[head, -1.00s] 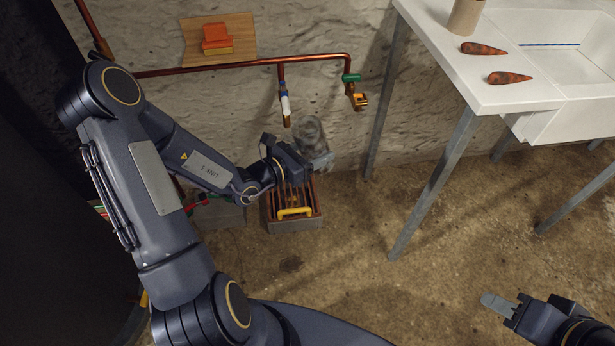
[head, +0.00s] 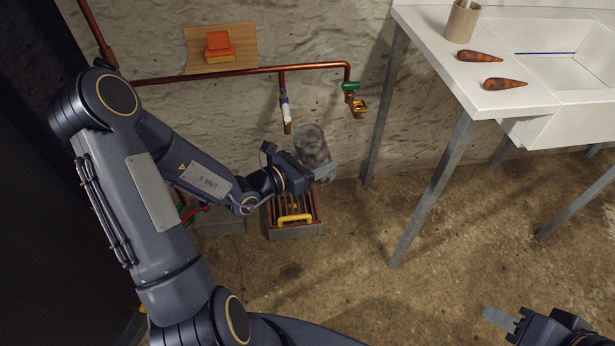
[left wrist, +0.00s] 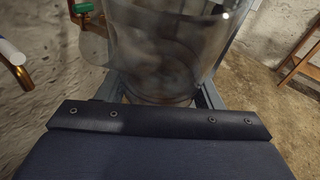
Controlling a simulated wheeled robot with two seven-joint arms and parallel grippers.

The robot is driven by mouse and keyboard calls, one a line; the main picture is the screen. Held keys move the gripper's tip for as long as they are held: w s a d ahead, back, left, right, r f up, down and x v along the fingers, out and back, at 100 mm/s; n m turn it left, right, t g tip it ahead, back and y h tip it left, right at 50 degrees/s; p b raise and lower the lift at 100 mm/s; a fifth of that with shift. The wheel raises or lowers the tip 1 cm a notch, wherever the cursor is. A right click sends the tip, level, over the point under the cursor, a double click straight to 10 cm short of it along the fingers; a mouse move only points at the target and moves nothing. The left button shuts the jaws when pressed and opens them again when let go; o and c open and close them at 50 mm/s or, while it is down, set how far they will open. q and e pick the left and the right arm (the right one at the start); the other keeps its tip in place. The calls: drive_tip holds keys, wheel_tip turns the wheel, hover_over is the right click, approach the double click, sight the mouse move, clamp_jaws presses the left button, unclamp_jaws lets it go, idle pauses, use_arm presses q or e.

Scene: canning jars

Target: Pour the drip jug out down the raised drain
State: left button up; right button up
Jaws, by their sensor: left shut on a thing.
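The drip jug (head: 311,143) is a clear glass vessel near the wall, held by my left gripper (head: 322,170). In the left wrist view the jug (left wrist: 168,45) fills the upper middle between the fingers, and its lower part is hidden behind the gripper body. I cannot tell whether it holds liquid. The raised drain (head: 293,226) is a grated box with a yellow handle (head: 294,218) on the floor, below and slightly left of the jug. My arm hides part of its far side. My right gripper (head: 499,320) is at the bottom right, with one finger visible and apart from everything.
A copper pipe (head: 220,75) runs along the wall, with a white-sleeved spout (head: 286,113) and a green-handled tap (head: 351,87) close to the jug. A white sink table (head: 430,50) with metal legs stands to the right. The floor between is clear.

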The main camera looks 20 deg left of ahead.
use_arm(q)
drive_tip(key=w+a+f+n+t+b, duration=0.1)
drive_tip(key=w+a+f+b, duration=0.3)
drive_tip(key=f, duration=1)
drive_tip(key=w+a+f+n+t+y+b, duration=0.1)
drive_tip(key=w+a+f+b, duration=0.4)
drive_tip(key=w+f+b, duration=0.6)
drive_tip(key=w+a+f+n+t+y+b, duration=0.1)
drive_tip(key=w+a+f+b, duration=0.3)
drive_tip(key=w+f+b, duration=0.4)
drive_tip(key=shift+w+a+f, duration=0.15)
drive_tip(key=shift+w+f, duration=2.85)
drive_tip(key=shift+f, duration=1.6)
drive_tip(key=t, duration=0.1)
drive_tip(key=r, duration=0.1)
drive_tip(key=r+n+t, duration=0.1)
drive_tip(key=shift+w+d+t, duration=0.25)
drive_tip(key=shift+w+t, duration=0.05)
drive_tip(key=shift+w, duration=0.05)
